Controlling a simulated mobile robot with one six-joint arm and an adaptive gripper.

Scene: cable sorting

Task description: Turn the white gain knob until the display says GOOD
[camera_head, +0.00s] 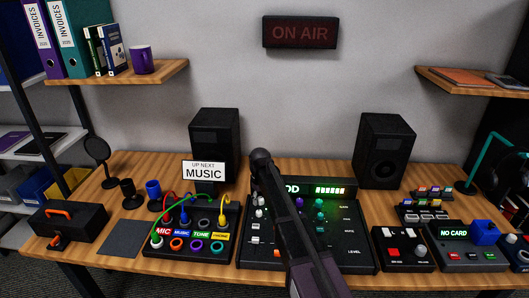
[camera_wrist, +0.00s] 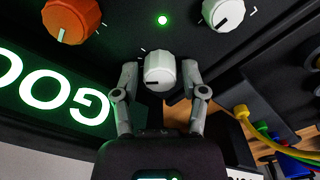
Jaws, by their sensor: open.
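In the wrist view my gripper (camera_wrist: 160,75) is open, its two fingers on either side of a white knob (camera_wrist: 159,70) with a dark pointer line. The fingertips are close to its sides; I cannot tell whether they touch. The display (camera_wrist: 50,95) shows upside down in this view, with large letters GOO visible and the rest cut off. In the head view the display (camera_head: 338,189) shows OD and a row of green bars; my arm hides its left part. My fingers are hidden in the head view.
An orange knob (camera_wrist: 72,18) and a second white knob (camera_wrist: 223,14) sit near my fingers, with a lit green light (camera_wrist: 162,20) between them. A patch panel (camera_head: 190,228) with coloured cables stands left of the mixer. A card device (camera_head: 465,245) is at the right.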

